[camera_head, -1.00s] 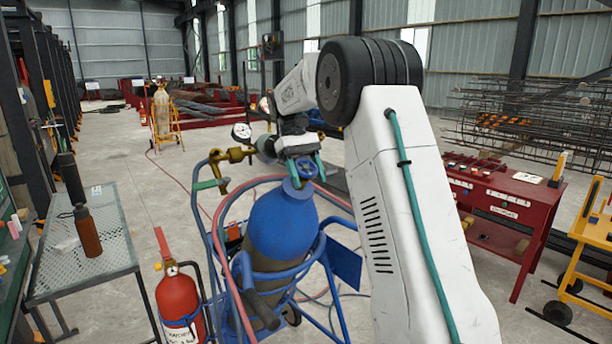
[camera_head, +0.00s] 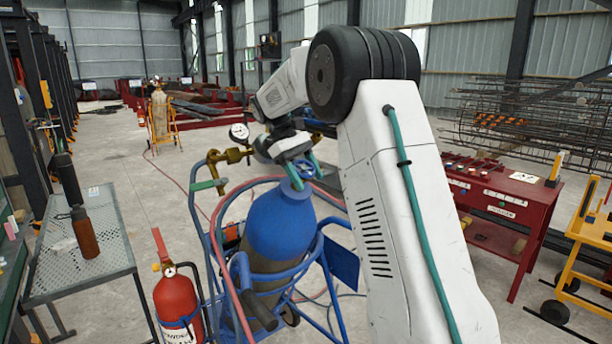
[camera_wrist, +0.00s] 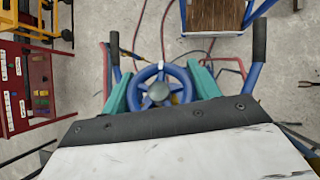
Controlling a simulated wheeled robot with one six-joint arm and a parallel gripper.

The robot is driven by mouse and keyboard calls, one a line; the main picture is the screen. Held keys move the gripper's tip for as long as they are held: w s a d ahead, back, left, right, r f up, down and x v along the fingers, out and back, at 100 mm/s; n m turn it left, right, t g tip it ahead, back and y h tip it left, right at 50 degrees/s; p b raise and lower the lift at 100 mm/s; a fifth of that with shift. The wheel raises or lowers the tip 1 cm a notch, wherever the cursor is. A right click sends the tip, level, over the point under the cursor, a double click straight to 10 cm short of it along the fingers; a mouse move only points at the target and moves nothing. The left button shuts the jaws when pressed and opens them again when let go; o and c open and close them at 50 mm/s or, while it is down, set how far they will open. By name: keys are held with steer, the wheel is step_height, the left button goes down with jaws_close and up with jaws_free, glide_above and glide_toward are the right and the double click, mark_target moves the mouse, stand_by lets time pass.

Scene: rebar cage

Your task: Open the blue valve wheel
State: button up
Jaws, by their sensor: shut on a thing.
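The blue valve wheel (camera_wrist: 160,72) sits on top of the blue gas cylinder (camera_head: 281,224), which stands in a blue cart. In the wrist view the round, spoked wheel lies between the two teal fingers of my gripper (camera_wrist: 159,88). The fingers are shut on the wheel, one at each side of its rim. In the head view my gripper (camera_head: 301,172) reaches down onto the wheel from above, and its fingers hide part of it (camera_head: 305,163). A brass regulator with a gauge (camera_head: 238,133) is beside the wheel on the left.
A red fire extinguisher (camera_head: 178,303) and a mesh table (camera_head: 112,255) with bottles stand at the left. A red workbench (camera_head: 515,196) and a yellow cart (camera_head: 590,260) stand at the right. Hoses run around the cylinder cart and across the floor.

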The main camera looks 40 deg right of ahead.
mark_target(301, 164)
steer(key=o, duration=1)
steer(key=shift+c, duration=0.2)
steer(key=v, duration=0.7)
steer(key=shift+w+r, duration=0.25)
steer(key=shift+r, duration=0.05)
